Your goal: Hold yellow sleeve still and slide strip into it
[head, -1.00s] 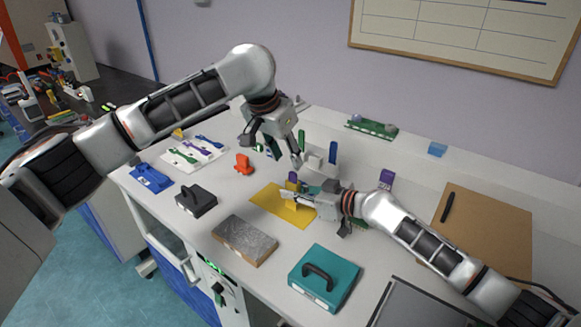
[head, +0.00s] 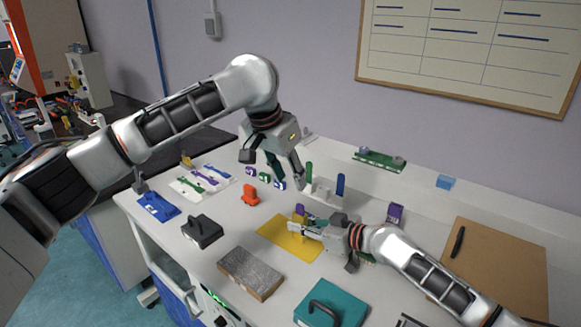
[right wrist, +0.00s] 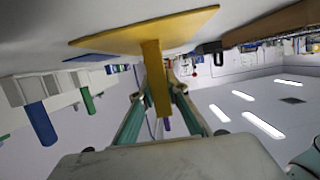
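The yellow sleeve (right wrist: 156,75) stands on a flat yellow base (head: 280,238). In the right wrist view, which is upside down, it runs between the fingers of my right gripper (right wrist: 158,93), and they look closed on its sides. In the head view my right gripper (head: 298,229) is low over the yellow base. A purple strip end (head: 299,209) shows just above the sleeve; it also shows beyond the sleeve's end in the right wrist view (right wrist: 167,125). How deep it sits is hidden. My left gripper (head: 274,170) is open and looks empty, above and left of the strip.
A white rack (head: 322,190) with a green strip (head: 309,171) and a blue strip (head: 340,184) stands close behind. An orange part (head: 250,195), a black-handled block (head: 202,231), a grey slab (head: 250,272) and a teal case (head: 330,304) surround the base. A brown board (head: 500,265) lies right.

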